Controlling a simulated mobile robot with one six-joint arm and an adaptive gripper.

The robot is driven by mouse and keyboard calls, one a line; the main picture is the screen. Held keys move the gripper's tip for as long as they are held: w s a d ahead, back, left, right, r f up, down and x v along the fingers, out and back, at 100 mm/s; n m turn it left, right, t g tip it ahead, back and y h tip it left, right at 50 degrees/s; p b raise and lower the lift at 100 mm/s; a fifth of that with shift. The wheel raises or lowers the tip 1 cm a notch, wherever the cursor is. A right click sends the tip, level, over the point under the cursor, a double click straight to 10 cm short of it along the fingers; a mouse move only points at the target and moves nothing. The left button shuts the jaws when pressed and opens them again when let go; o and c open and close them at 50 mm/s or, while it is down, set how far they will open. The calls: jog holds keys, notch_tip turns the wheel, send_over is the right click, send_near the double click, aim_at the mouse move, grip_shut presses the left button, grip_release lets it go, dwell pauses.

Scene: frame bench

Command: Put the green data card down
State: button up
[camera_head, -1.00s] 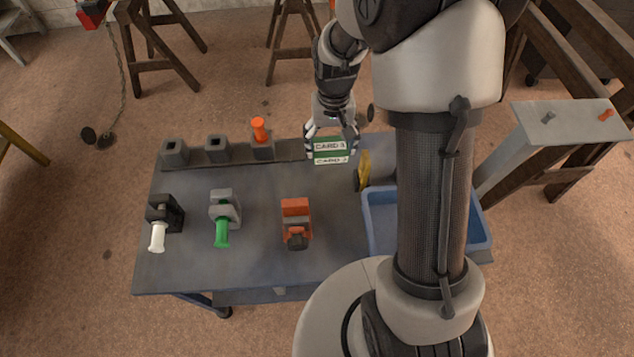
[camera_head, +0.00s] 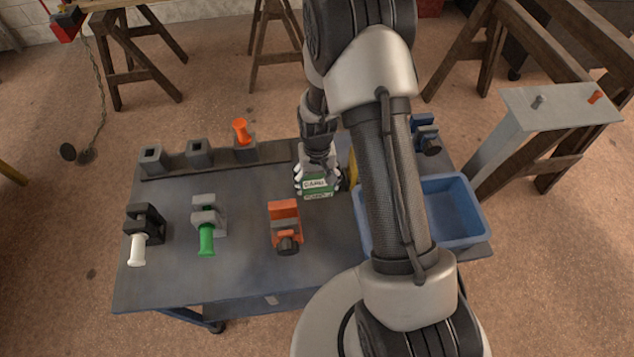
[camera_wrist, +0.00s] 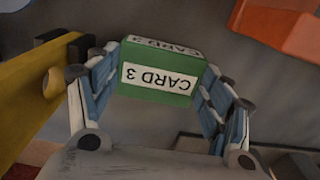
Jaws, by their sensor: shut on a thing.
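The green data card (camera_head: 317,186) is a small green block with white labels. In the wrist view its label reads "CARD 3" upside down, and the card (camera_wrist: 160,92) sits between my two fingers. My gripper (camera_head: 318,180) is shut on it, over the back middle of the bench (camera_head: 250,199). In the wrist view my gripper (camera_wrist: 160,78) has one finger on each side of the card. I cannot tell whether the card touches the bench top.
Green-handled (camera_head: 207,222) and white-handled (camera_head: 143,230) clamps stand left. A yellow item (camera_head: 353,168) is close right, with a blue bin (camera_head: 455,212) beyond. A socket rail (camera_head: 190,160) lines the back.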

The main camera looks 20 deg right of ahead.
jog(key=o, duration=1.1)
jog(key=shift+f, duration=0.2)
